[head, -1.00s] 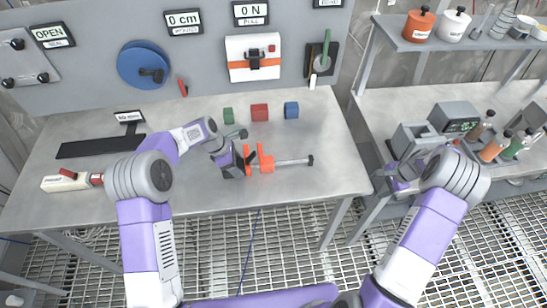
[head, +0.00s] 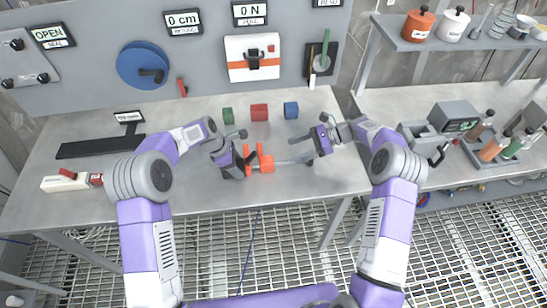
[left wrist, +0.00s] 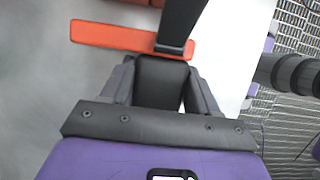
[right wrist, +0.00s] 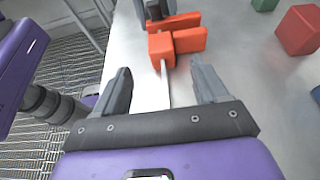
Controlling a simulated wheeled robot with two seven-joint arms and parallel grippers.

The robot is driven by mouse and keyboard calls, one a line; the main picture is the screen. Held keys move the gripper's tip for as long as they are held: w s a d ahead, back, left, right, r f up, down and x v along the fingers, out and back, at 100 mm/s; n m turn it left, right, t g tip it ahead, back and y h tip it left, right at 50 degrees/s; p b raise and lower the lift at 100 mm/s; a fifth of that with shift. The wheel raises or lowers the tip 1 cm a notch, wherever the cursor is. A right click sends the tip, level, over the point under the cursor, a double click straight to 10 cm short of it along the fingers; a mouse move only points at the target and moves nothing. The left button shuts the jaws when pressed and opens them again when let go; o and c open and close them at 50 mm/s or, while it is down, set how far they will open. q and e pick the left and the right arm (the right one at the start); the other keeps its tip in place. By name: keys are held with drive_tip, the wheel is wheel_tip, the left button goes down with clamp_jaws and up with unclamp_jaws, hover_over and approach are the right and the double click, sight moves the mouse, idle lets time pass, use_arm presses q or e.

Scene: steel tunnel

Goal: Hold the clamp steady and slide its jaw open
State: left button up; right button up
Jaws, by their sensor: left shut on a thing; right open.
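The clamp lies on the steel table in the head view, with orange jaws (head: 267,160) and a thin grey bar (head: 284,163) running right. My left gripper (head: 243,158) is shut on the clamp's dark end, beside the orange jaws. In the left wrist view, a dark grip sits between its fingers, with an orange jaw (left wrist: 115,37) beyond. My right gripper (head: 303,150) is open near the bar's right end, which it partly hides. In the right wrist view, its spread fingers (right wrist: 163,88) have the bar between them in the picture; the orange sliding jaw (right wrist: 161,48) is ahead. Contact is unclear.
Green (head: 228,115), red (head: 259,112) and blue (head: 291,110) blocks stand behind the clamp. A white tool (head: 66,181) lies at the table's left. A second table (head: 385,103) stands at the right, across a gap. The table front is clear.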

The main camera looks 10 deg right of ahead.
sight(268, 160)
drive_tip(key=x, duration=0.9)
drive_tip(key=shift+a, duration=0.1)
drive_tip(key=shift+c, duration=0.4)
